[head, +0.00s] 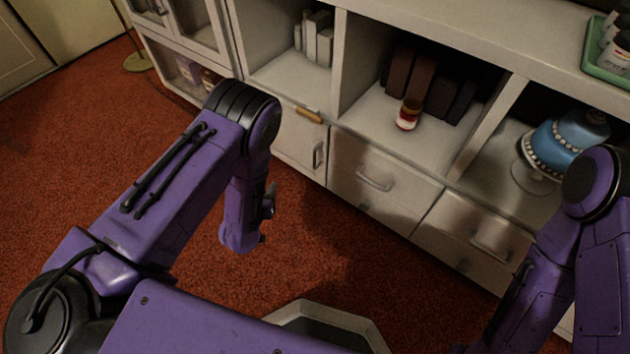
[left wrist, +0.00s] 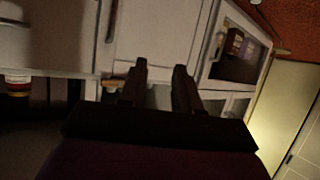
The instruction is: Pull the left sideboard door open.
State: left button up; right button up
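The left sideboard door (head: 297,139) is a white panel below the open shelves, left of the drawers. It looks shut, with a metal bar handle (head: 318,155) near its right edge. In the left wrist view, where the scene appears turned over, the door (left wrist: 160,35) lies beyond my fingers and its handle (left wrist: 112,20) is at its left edge. My left gripper (left wrist: 160,68) is open, its two dark fingers apart with nothing held between them. In the head view my left arm hides most of that gripper. My right gripper is not in view.
A tan wooden piece (head: 309,116) sits on the shelf edge just above the door. A jar (head: 408,114), dark books (head: 424,80) and a blue cake (head: 566,140) stand on the shelves. Drawers (head: 383,183) lie to the right. Red carpet (head: 310,235) in front is clear.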

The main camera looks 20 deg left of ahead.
aim_at(314, 159)
pick_arm(q)
jog(key=w+d+f+m+t+h+b, duration=0.2)
jog(key=w+d+f+t+b, duration=0.15)
jog(key=w+f+b, duration=0.4)
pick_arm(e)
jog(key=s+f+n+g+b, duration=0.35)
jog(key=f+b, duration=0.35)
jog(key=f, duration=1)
pick_arm(q)
jog(key=w+d, duration=0.1)
jog(key=w, duration=0.3)
jog(key=w+d+m+t+h+b, duration=0.1)
jog(key=w+d, duration=0.1)
jog(key=w, duration=0.3)
jog(key=w+d+h, duration=0.1)
jog(key=w+d, duration=0.1)
jog(key=w, duration=0.2)
jog(key=shift+w+f+m+b, duration=0.25)
jog(key=shift+m+b, duration=0.05)
jog(key=shift+b, duration=0.05)
jog(key=shift+a, duration=0.15)
grip_shut()
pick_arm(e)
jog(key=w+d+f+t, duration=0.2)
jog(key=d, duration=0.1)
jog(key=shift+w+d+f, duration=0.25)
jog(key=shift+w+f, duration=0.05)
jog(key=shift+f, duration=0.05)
